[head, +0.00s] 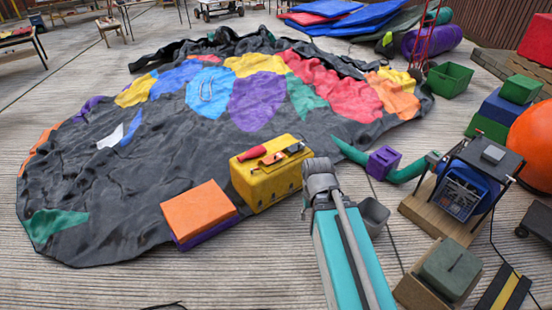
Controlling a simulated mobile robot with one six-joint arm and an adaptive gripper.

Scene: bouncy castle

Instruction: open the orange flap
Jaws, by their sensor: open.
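An orange square panel (198,207) lies flat on top of a low purple block (207,233), at the near edge of a deflated dark sheet; it looks like the orange flap, and it looks closed. I cannot tell its hinge side. My arm reaches up from the bottom of the head view, with a teal link and a grey joint to the right of the yellow box. My gripper's fingers are not visible, so I cannot see where they are relative to the panel.
A yellow box (266,180) with small items on top stands just right of the panel. The dark sheet (120,190) with coloured patches spreads behind. A blue machine (459,190) and a green-topped box (450,271) stand at right. Bare floor lies at front left.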

